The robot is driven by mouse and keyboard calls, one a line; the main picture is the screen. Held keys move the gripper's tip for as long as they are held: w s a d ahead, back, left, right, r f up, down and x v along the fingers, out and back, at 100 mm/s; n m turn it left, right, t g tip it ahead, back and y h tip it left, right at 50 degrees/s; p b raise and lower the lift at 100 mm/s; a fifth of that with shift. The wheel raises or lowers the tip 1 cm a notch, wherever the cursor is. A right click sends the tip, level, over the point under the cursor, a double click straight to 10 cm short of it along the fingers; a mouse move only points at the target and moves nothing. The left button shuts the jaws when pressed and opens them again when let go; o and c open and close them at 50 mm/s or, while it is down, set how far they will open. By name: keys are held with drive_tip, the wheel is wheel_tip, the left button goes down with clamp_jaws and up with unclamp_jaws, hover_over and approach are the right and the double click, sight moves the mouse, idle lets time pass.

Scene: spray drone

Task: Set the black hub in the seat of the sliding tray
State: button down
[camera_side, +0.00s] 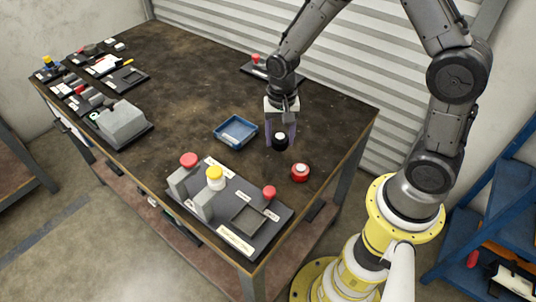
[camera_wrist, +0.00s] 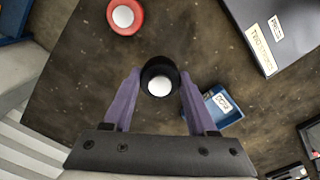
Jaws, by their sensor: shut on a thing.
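The black hub (camera_side: 281,143), round with a white top, is between the purple fingers of my gripper (camera_side: 281,135). In the wrist view the same black hub (camera_wrist: 158,65) sits between both fingertips (camera_wrist: 160,85), and my gripper is shut on it. It is upright, over the bare table near the blue bin; I cannot tell whether it touches the table. A dark board (camera_side: 222,205) at the front bears a square recessed piece (camera_side: 248,220) with a red knob (camera_side: 269,192) behind it. I cannot tell for sure that this piece is the sliding tray.
A red hub (camera_side: 300,173) with a white top stands right of my gripper. A blue bin (camera_side: 236,131) lies to the left. A grey block (camera_side: 121,122) is far left. The table's middle is clear.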

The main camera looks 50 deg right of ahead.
drive_tip(key=s+r+m, duration=0.7)
drive_tip(key=s+m, duration=0.3)
drive_tip(key=m, duration=0.1)
drive_tip(key=shift+s+a+r, duration=0.2)
drive_tip(key=shift+s+a, duration=0.05)
drive_tip(key=shift+s, duration=0.15)
drive_tip(key=w+f, duration=0.1)
drive_tip(key=w, duration=0.2)
drive_tip(key=w+f, duration=0.1)
drive_tip(key=w, duration=0.1)
drive_tip(key=w+f, duration=0.2)
drive_tip(key=w, duration=0.1)
drive_tip(key=shift+w+a, duration=0.1)
drive_tip(key=shift+w, duration=0.25)
hover_over(268, 156)
drive_tip(key=s, duration=0.1)
wheel_tip(268, 156, down, 4)
drive_tip(key=shift+s+f, duration=0.15)
drive_tip(key=shift+f, duration=0.05)
drive_tip(key=shift+w+f, duration=0.35)
drive_tip(key=shift+f, duration=0.1)
drive_tip(key=shift+w+f, duration=0.2)
drive_tip(key=shift+f, duration=0.65)
drive_tip(key=shift+w+f, duration=0.15)
drive_tip(key=shift+f, duration=0.7)
